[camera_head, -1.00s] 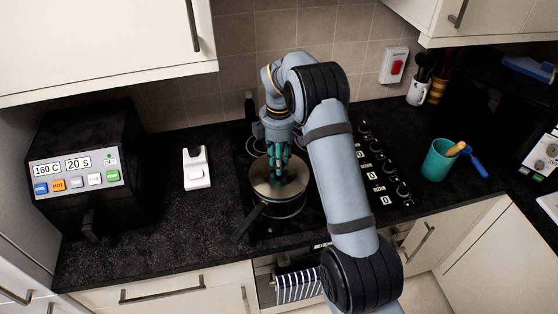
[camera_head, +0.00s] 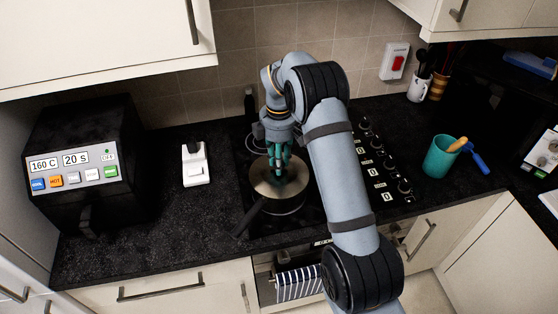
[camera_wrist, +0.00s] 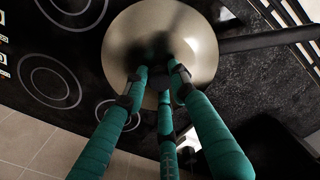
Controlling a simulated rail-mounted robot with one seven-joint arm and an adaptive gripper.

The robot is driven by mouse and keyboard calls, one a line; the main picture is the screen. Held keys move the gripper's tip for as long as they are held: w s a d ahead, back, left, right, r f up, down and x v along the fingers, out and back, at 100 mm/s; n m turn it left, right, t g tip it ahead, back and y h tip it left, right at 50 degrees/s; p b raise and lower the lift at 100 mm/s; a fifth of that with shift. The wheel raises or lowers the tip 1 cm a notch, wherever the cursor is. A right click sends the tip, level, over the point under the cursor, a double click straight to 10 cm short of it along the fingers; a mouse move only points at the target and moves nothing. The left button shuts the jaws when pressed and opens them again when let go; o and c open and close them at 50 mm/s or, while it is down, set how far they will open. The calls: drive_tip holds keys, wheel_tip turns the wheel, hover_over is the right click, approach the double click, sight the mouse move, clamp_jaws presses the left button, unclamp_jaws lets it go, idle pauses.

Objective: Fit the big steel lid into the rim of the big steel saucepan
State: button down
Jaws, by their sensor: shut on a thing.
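The big steel lid (camera_head: 264,184) is over the top of the big steel saucepan (camera_head: 282,208) on the hob. Whether the lid sits in the rim all round cannot be told, as my gripper hides part of it. The saucepan's dark handle (camera_head: 249,216) points toward the front left. My gripper (camera_head: 279,176) points down with its green fingers shut on the lid's knob, which the fingers hide. In the wrist view the round lid (camera_wrist: 196,38) fills the upper middle, with the fingers (camera_wrist: 158,80) meeting near its centre, and the pan handle (camera_wrist: 265,40) runs right.
The black hob (camera_head: 310,215) has free rings around the pan. A white device (camera_head: 195,170) stands left of the hob, and a black appliance with buttons (camera_head: 75,205) is farther left. A teal cup (camera_head: 438,158) stands at the right. Upper cupboards (camera_head: 100,45) hang above.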

drive_tip(key=c, duration=1.4)
unclamp_jaws()
drive_tip(key=shift+o, duration=0.2)
wheel_tip(320, 180, up, 12)
drive_tip(key=shift+f, duration=0.1)
wheel_tip(320, 180, down, 12)
drive_tip(key=shift+r, duration=0.2)
drive_tip(key=shift+r+p, duration=0.25)
drive_tip(key=shift+p, duration=0.1)
